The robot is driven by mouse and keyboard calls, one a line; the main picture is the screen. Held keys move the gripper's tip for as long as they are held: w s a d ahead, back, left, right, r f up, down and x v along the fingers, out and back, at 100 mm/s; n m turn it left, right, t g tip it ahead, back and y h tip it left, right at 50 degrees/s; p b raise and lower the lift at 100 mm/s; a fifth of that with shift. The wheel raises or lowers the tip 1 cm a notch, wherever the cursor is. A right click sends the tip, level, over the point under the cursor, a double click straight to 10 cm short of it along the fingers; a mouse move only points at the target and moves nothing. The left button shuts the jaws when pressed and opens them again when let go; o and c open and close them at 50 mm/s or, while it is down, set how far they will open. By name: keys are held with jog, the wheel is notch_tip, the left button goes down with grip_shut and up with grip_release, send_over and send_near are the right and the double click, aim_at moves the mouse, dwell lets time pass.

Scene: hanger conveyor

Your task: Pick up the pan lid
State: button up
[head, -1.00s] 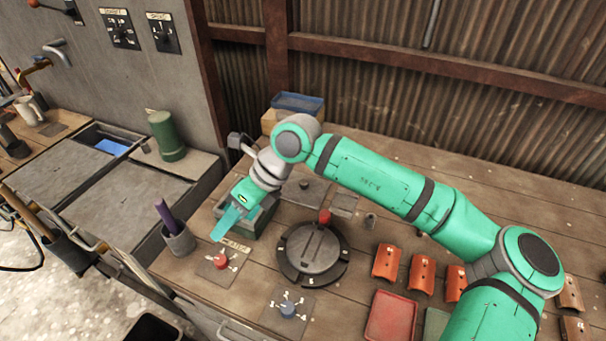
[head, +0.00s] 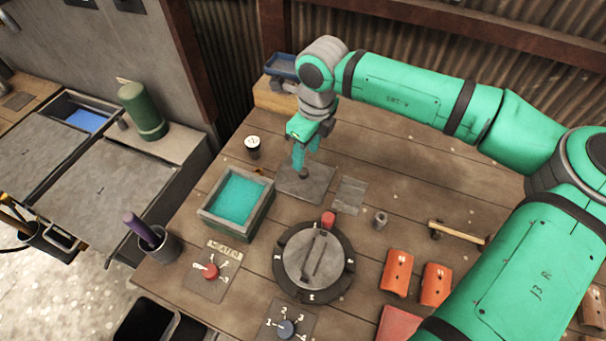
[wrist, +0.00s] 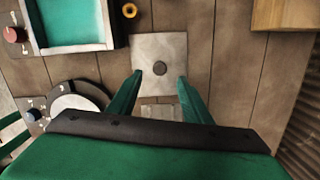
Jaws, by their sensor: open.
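The pan lid looks like the flat grey square plate (head: 314,187) with a small dark round knob (head: 303,174) in its middle. It lies flat on the wooden bench. My gripper (head: 301,160) points down over the plate, with its teal fingers close to the knob in the head view. In the wrist view, the open fingers (wrist: 160,78) lie to either side of the knob (wrist: 160,69), with the plate (wrist: 150,47) beneath. Nothing is held. The exact height above the knob is hard to tell.
An open box of teal liquid (head: 205,215) stands left of the plate. A white-topped cup (head: 253,147) is behind it. A grey round dial (head: 310,292) lies in front. A grey flat piece (head: 350,195) and a small metal cylinder (head: 380,217) lie to the right.

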aim_at(303, 171)
jog(key=shift+w+a+f, duration=0.1)
jog(key=shift+a+f, duration=0.05)
jog(key=shift+f, duration=1.6)
jog(key=shift+w+a+f, duration=0.1)
jog(key=shift+f, duration=1.6)
